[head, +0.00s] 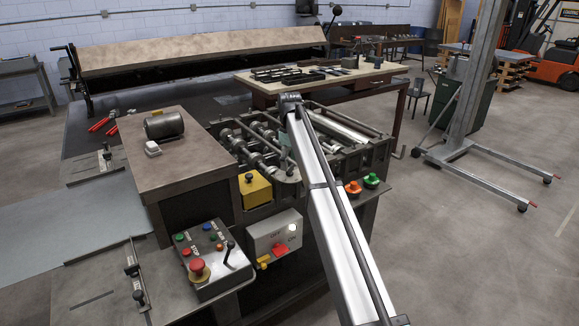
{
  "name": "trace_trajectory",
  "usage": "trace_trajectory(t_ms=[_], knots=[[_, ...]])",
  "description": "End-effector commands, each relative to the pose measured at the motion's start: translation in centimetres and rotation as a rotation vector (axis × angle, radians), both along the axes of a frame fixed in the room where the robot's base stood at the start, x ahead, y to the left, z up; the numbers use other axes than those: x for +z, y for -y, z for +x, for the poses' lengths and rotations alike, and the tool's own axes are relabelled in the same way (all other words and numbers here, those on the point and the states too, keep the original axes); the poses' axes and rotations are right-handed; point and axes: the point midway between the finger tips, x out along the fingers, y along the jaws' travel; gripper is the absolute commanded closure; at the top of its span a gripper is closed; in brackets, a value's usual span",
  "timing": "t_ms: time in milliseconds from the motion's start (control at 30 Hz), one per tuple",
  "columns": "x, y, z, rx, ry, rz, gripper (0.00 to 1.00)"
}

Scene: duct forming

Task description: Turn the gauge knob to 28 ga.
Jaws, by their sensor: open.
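The forming machine (300,189) stands in the middle of the head view, with rollers showing in its open top. On its near side are an orange knob (353,188) and a green knob (372,180). A yellow box (255,190) with a small black knob (249,178) sits further left on the same side. I cannot tell which of these is the gauge knob, and no gauge marks or setting can be read. My gripper is not in view.
A long pale rail (335,225) slopes from the machine toward the lower right. A control box (212,258) with a red stop button and lever stands lower left. A grey switch box (273,238) is on the machine's front. Open floor (470,255) lies to the right.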

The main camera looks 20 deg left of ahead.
Motion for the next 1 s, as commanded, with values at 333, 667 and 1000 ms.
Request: trace_trajectory(t_ms=[333,667,1000], knots=[[6.7,-0.1,0.1,0.001,0.000,0.000,0.21],[9.7,0.0,-0.1,0.001,-0.001,-0.001,0.21],[9.7,0.0,-0.1,0.001,-0.002,-0.001,0.21]])
